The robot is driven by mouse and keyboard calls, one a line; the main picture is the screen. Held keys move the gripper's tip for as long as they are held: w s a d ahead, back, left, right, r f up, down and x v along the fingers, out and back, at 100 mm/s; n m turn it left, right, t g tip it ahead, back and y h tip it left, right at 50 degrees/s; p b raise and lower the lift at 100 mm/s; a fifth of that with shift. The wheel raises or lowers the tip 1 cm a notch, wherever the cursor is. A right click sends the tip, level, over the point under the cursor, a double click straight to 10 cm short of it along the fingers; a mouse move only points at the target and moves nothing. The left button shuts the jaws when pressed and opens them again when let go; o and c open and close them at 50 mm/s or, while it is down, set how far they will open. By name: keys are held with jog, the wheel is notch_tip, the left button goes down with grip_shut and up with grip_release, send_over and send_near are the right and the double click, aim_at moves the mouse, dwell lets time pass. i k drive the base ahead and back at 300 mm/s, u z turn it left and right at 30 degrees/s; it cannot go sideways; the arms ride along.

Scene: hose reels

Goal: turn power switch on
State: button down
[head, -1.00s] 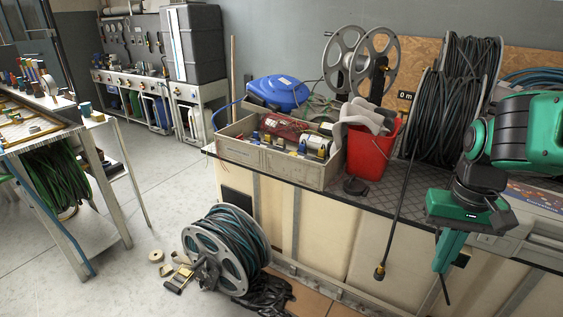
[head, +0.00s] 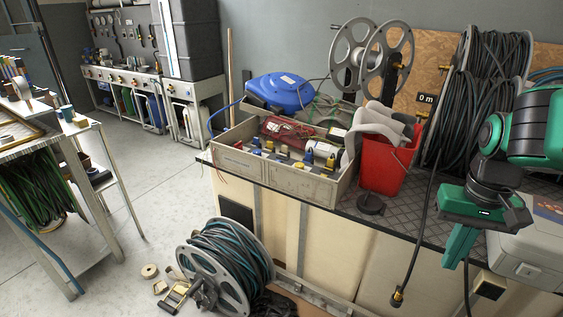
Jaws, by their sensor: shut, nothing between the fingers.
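I cannot clearly make out a power switch. A small black box with a pale face (head: 490,286) sits on the bench front at the lower right, below a grey case (head: 535,250) with a small square latch or button. A small black display reading "0 m" (head: 427,99) stands by the reels at the back. My gripper (head: 450,266) hangs pointing down at the right, in front of the bench edge, left of the black box in the picture. Its green fingers are shut and empty. Its depth relative to the box is unclear.
The bench (head: 350,208) carries a parts crate (head: 290,178), a red bucket (head: 385,165) and hose reels (head: 500,85). A black hose (head: 420,235) hangs over its edge beside my gripper. A hose reel (head: 228,265) lies on the floor. Open floor (head: 150,200) is at left.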

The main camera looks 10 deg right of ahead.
aim_at(239, 145)
jog(key=i, duration=1.15)
jog(key=u, duration=0.1)
